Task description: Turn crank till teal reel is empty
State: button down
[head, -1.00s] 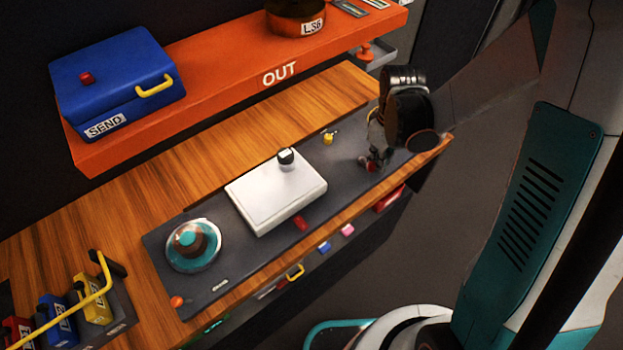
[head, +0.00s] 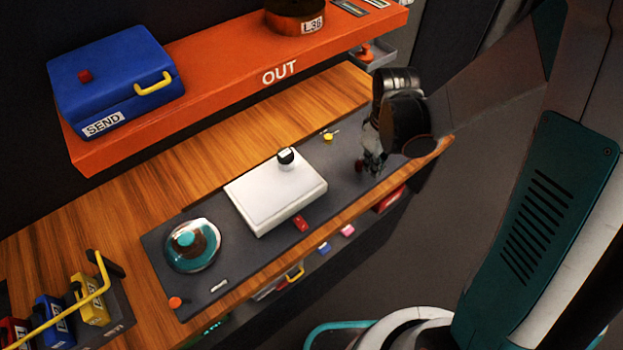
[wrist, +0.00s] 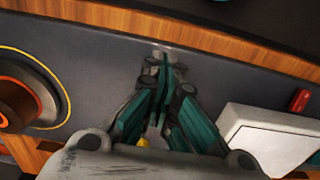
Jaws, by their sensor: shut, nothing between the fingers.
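The teal reel (head: 193,245) sits at the left end of the dark panel (head: 215,295). Teal shows around its brown core, under what looks like a clear cover. My gripper (head: 368,166) is low over the panel's right part, fingers together and empty; the wrist view shows its fingertips (wrist: 162,62) meeting. A small dark red piece (head: 359,167) shows at the fingertips in the head view; I cannot tell if it is a crank knob or whether I touch it. No crank is clearly visible. A brown reel (wrist: 18,103) with an orange ring lies left in the wrist view.
A white box (head: 275,190) with a black-and-white knob (head: 286,156) stands mid-panel, also in the wrist view (wrist: 265,135). A red block (head: 300,223) is beside it. A yellow piece (head: 328,137) lies behind. An orange shelf (head: 230,88) overhangs the back, bearing a blue case (head: 120,80).

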aim_at(361, 164)
jog(key=shift+a, duration=0.15)
jog(key=shift+a, duration=0.3)
jog(key=shift+f, duration=0.1)
jog(key=shift+a+b, duration=0.35)
jog(key=shift+a, duration=0.2)
jog(key=shift+a, duration=0.25)
jog(key=shift+w, duration=0.1)
jog(key=shift+a, duration=0.3)
jog(key=shift+b, duration=0.3)
